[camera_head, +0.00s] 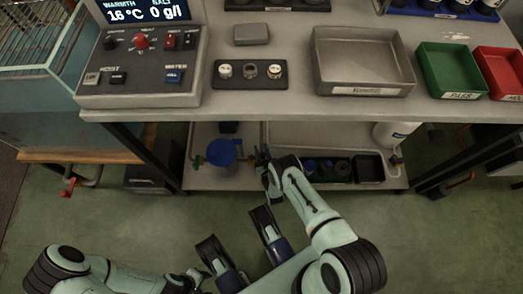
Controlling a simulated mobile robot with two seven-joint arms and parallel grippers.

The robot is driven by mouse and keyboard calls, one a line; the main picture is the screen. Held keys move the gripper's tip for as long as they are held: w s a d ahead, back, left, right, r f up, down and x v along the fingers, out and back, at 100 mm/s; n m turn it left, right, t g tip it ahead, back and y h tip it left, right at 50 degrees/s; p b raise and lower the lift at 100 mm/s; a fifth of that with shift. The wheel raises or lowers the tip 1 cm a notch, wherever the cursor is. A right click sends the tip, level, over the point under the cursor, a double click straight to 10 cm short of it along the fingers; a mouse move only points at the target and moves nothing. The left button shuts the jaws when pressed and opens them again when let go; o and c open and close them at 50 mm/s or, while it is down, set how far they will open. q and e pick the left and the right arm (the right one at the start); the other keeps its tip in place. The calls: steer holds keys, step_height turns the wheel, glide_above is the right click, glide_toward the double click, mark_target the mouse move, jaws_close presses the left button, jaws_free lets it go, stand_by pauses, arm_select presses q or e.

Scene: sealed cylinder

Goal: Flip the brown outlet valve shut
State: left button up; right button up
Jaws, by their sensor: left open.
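A blue cylinder (222,152) stands on the lower shelf, left of its middle. Small fittings show at its sides, a greenish one (198,160) on the left and a brownish one at the upper right; they are too small to tell which is the brown outlet valve or how its handle lies. My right gripper (264,165) is at the shelf, just right of the cylinder; its fingers are too small and dark to read. My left gripper (240,236) is open and empty in front of the shelf, with its dark fingers wide apart.
A control panel (140,65) stands on the bench above. A grey tray (363,88), a green tray (450,94) and a red tray stand to the right. A black rack (335,169) is right of my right gripper. A red valve handle (68,187) hangs at the left.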

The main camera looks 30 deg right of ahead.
mark_target(263, 158)
steer(key=shift+h, duration=0.3)
steer(key=m+g+h, duration=0.1)
steer(key=h, duration=0.1)
steer(key=s+m+g+h, duration=0.1)
steer(key=m+h, duration=0.1)
steer(key=s+a+m+g+h, duration=0.1)
steer(key=m+g+h, duration=0.1)
steer(key=shift+f+h, duration=0.1)
steer(key=shift+h, duration=0.2)
steer(key=shift+s+a+m+g+h, duration=0.25)
steer(key=shift+m+g+h, duration=0.6)
steer(key=shift+g, duration=0.25)
steer(key=shift+s+a+m+g+h, duration=0.25)
steer(key=shift+m+g+h, duration=0.35)
steer(key=shift+m+g, duration=0.45)
steer(key=shift+s+a+m+g+h, duration=0.2)
steer(key=shift+a+m+g+h, duration=0.1)
steer(key=shift+m+g+h, duration=0.7)
steer(key=shift+g, duration=0.35)
steer(key=o, duration=1)
steer(key=shift+c, duration=0.2)
